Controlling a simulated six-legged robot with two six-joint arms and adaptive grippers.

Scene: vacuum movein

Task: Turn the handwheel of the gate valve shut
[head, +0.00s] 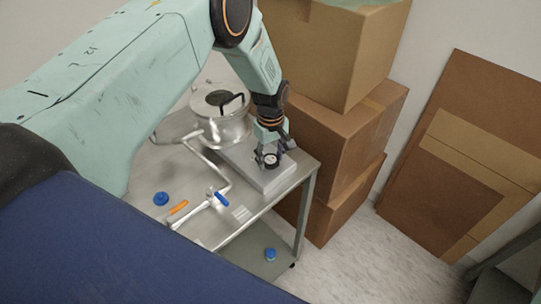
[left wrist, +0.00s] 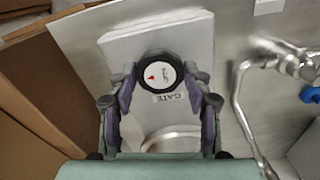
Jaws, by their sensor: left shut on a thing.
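The gate valve's handwheel (left wrist: 159,77) is a black round knob with a white face and a small red mark. It sits on a pale block (left wrist: 117,48), beside a label reading GATE (left wrist: 168,97). The handwheel also shows in the head view (head: 270,160), on the block near the right end of the metal table. My left gripper (left wrist: 160,82) points down over it, with one finger on each side, shut on its rim. In the head view my left gripper (head: 268,146) partly covers the block. My right gripper is in neither view.
A steel vessel (head: 222,127) with a black handle stands behind on the table, joined to bent pipes (head: 213,163). A blue knob (head: 161,198), an orange handle (head: 178,208) and a blue handle (head: 221,199) are nearer. Stacked cardboard boxes (head: 335,145) stand close behind the table's right end.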

